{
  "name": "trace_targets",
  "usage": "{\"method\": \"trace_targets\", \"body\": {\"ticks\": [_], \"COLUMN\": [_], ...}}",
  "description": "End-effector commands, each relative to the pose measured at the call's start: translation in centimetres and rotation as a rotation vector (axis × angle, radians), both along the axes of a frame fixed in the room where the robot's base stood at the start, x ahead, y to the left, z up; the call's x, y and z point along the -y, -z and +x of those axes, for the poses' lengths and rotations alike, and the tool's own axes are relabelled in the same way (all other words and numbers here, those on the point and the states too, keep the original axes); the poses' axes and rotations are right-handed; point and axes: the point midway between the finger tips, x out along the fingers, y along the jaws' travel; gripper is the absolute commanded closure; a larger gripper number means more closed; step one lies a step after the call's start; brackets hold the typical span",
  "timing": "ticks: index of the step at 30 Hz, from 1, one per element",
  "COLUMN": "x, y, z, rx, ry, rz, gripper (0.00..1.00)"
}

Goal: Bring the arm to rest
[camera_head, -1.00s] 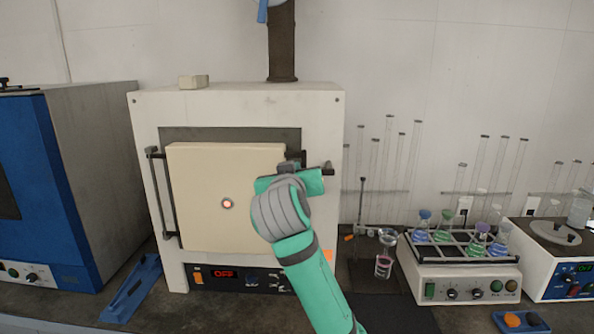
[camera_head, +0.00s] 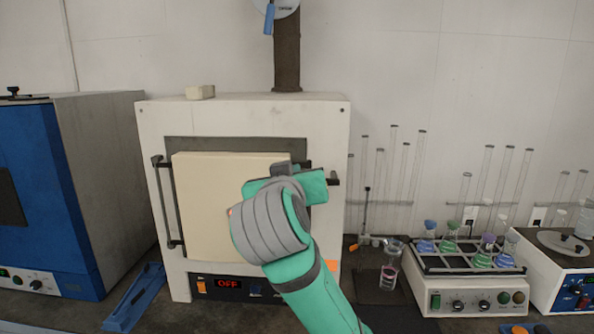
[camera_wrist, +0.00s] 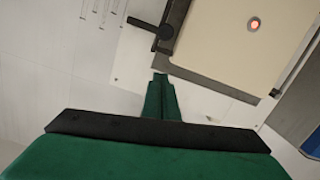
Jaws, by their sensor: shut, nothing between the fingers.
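My arm and gripper reach up in front of the furnace in the head view, covering the right part of its door. The fingers are hidden there behind my grey wrist. In the wrist view my gripper (camera_wrist: 161,90) is shut, its two green fingers together with nothing between them. The white furnace (camera_head: 325,124) has its cream door (camera_head: 205,200) shut, and its display reads OFF. In the wrist view the furnace's dark latch handle (camera_wrist: 152,28) and the door (camera_wrist: 225,35) with a red light lie beyond the fingertips. I cannot tell how far apart they are.
A blue oven (camera_head: 45,220) stands at the left. A shaker (camera_head: 478,290) with coloured flasks stands at the right, near a small beaker (camera_head: 388,277) and several thin glass tubes (camera_head: 402,170). A blue tool (camera_head: 135,298) lies on the bench. The wall above is mostly clear.

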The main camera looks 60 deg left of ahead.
Motion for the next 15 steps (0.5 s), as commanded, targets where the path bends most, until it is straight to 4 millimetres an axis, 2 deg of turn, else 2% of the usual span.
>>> {"method": "trace_targets", "body": {"ticks": [6,15], "x": [1.22,1.33], "y": [-0.16,-0.16], "z": [-0.73,-0.69], "rx": [-0.001,0.0], "ry": [0.001,0.002], "rz": [0.001,0.001], "gripper": [1.0,1.0]}}
